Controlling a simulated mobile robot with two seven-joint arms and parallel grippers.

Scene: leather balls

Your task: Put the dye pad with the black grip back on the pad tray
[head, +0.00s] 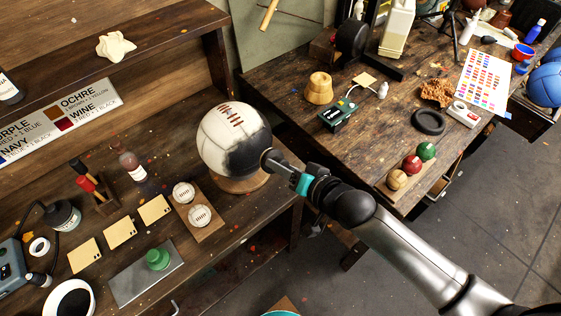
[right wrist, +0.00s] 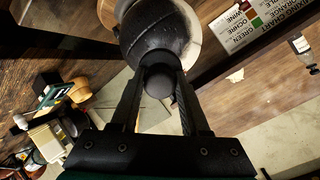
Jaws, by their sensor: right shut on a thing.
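The dye pad with the black grip (right wrist: 158,83) is between the fingers of my right gripper (head: 280,165), which is shut on it. In the head view the pad is at the lower right side of the ball (head: 222,130), and I cannot tell whether it touches. The ball is white with brown laces and a black-dyed patch facing the gripper; it rests on a round wooden stand (head: 240,184). The pad tray (head: 128,288) is a grey plate at the lower left, with a green-gripped pad (head: 157,258) on it. My left gripper is not in view.
A white ring-shaped bowl (head: 68,300) stands left of the tray. A second bench (head: 290,92) at right holds several items.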

